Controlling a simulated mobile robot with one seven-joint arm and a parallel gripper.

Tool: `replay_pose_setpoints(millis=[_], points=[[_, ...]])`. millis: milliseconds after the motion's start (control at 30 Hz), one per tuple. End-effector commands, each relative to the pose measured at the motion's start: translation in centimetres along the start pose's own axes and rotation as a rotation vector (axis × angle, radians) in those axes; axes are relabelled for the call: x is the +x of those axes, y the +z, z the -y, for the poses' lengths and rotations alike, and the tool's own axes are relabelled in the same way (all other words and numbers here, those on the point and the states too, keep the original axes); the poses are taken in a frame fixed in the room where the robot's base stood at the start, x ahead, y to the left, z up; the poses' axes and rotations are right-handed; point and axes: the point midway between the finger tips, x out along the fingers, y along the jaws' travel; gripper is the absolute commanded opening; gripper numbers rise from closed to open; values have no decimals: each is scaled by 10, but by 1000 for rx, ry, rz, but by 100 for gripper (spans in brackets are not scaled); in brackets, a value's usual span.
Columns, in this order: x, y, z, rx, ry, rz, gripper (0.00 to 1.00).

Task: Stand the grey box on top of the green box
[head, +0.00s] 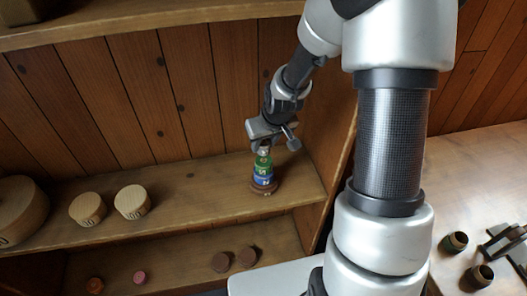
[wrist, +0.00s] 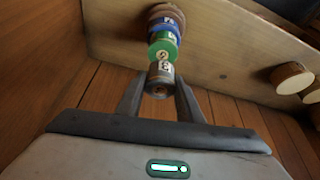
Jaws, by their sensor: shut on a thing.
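The grey box (wrist: 158,88) is a small round turned piece with a pale number label, between my fingers in the wrist view. My gripper (head: 264,148) is shut on it, above the stack in the head view. The green box (head: 263,161), also round, sits directly below the grey one; it shows in the wrist view (wrist: 162,47) too. The grey box lines up closely with the green one. I cannot tell whether they touch. In the head view the grey box is mostly hidden by my gripper.
Pale wooden round boxes (head: 131,201) stand to the left. The shelf's right side wall (head: 325,150) is close to the stack.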

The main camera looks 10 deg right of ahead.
Motion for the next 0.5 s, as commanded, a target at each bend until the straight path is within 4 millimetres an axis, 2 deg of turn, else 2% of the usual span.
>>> replay_pose_setpoints(millis=[233, 500], points=[[29, 14, 1, 0, -2, 4, 12], [32, 15, 0, 0, 0, 0, 12]])
